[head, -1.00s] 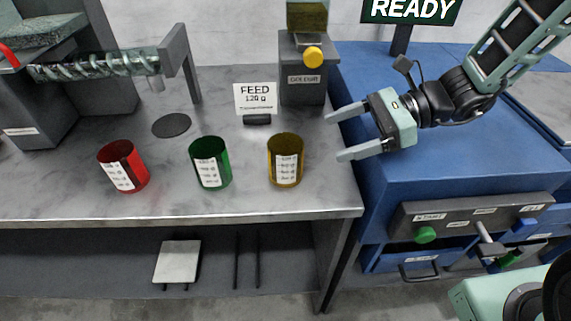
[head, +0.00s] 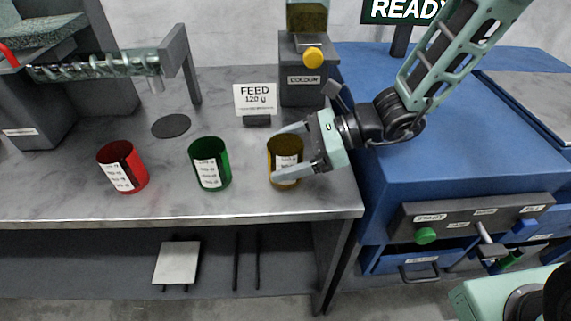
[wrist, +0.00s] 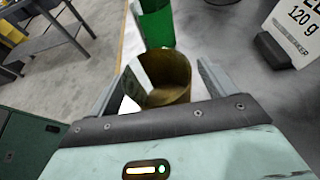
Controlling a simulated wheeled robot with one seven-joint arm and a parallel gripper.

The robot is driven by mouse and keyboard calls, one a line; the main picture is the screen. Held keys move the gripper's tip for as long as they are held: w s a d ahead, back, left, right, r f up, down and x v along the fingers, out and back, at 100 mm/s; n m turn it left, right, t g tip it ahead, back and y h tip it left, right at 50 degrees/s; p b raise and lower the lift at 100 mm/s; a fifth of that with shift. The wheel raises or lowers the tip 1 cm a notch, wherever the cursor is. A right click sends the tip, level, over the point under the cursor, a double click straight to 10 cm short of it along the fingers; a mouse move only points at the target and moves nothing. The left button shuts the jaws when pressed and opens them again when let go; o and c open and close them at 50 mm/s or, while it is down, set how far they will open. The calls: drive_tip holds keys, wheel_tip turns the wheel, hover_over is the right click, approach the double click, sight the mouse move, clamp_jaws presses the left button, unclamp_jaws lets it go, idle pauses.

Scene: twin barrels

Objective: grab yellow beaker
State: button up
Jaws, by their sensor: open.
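The yellow beaker (head: 284,146) stands upright near the right front of the grey bench, with a white label on its side. My gripper (head: 275,155) is open, and its two fingers reach along either side of the beaker from the right, hiding part of it. In the wrist view the yellow beaker (wrist: 165,80) lies between the spread fingers. I cannot tell whether either finger touches it.
A green beaker (head: 210,163) and a red beaker (head: 123,167) stand to the left on the bench (head: 60,192). A FEED 120 g sign (head: 256,99) and a colour dispenser (head: 303,78) stand behind. The blue cabinet (head: 440,130) is at right.

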drive_tip(key=c, duration=1.1)
